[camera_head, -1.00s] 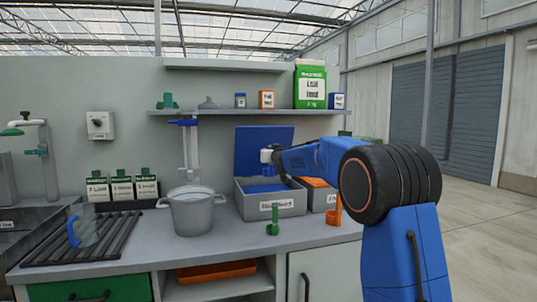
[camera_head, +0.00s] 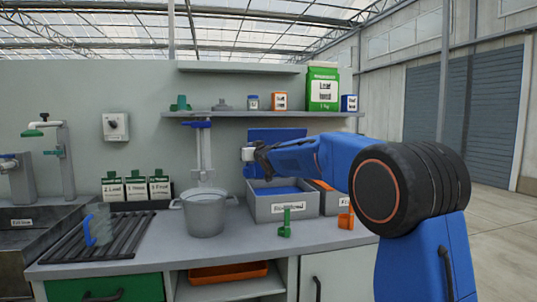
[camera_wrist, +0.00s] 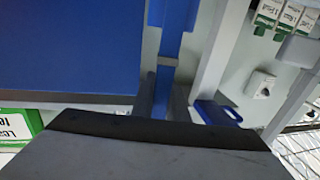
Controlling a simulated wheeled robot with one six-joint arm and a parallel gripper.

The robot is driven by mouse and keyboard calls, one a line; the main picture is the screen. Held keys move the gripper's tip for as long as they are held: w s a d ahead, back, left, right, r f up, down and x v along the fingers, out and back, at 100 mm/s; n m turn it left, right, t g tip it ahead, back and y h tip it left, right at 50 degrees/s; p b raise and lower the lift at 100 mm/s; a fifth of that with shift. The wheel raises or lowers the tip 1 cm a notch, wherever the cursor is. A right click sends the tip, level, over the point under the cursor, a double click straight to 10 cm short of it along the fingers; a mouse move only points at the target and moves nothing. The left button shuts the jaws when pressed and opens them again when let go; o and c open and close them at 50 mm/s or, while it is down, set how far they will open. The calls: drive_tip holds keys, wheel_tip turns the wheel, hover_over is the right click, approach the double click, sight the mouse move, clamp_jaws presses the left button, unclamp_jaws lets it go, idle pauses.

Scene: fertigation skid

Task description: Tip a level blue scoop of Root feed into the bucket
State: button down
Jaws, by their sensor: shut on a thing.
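The grey bucket (camera_head: 205,215) stands upright on the bench. Right of it is a grey bin (camera_head: 288,208) with blue inside, its blue lid (camera_head: 270,134) raised; its label is hard to read. My gripper (camera_head: 258,156) is above the bin's left side, up by the lid, with a small pale thing at its tip. In the wrist view the fingers (camera_wrist: 162,95) are shut around a blue bar (camera_wrist: 177,28), seemingly the blue scoop's handle. The scoop's bowl and contents cannot be made out.
A green scoop (camera_head: 286,224) and an orange scoop (camera_head: 346,216) stand before the bins. A stand with a blue top (camera_head: 196,124) rises behind the bucket. A clear jug (camera_head: 99,226) is on the drain rack (camera_head: 80,242). A shelf (camera_head: 225,114) runs above.

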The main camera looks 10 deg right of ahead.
drive_tip(key=s+a+n+g+y, duration=0.1)
drive_tip(key=s+a+n+y, duration=0.2)
drive_tip(key=s+a, duration=0.4)
drive_tip(key=shift+s+a+f+n, duration=0.25)
drive_tip(key=shift+a+n, duration=0.65)
drive_tip(key=shift+a, duration=3.3)
drive_tip(key=shift+s+r, duration=0.1)
drive_tip(key=shift+s+a+n, duration=0.3)
drive_tip(key=shift+a+n, duration=0.35)
drive_tip(key=shift+n, duration=0.4)
drive_tip(key=shift+s+a+n, duration=0.3)
drive_tip(key=shift+a+n, duration=0.35)
drive_tip(key=shift+n, duration=0.4)
drive_tip(key=shift+f, duration=0.2)
drive_tip(key=shift+s+a+f+n, duration=0.2)
drive_tip(key=shift+a+n, duration=0.15)
drive_tip(key=shift+n, duration=0.35)
drive_tip(key=shift+s+a+f+n, duration=0.15)
drive_tip(key=shift+a+f+n, duration=0.2)
drive_tip(key=shift+n, duration=0.35)
drive_tip(key=shift+s+a+f+n, duration=0.15)
drive_tip(key=shift+a+n, duration=0.25)
drive_tip(key=shift+n, duration=0.3)
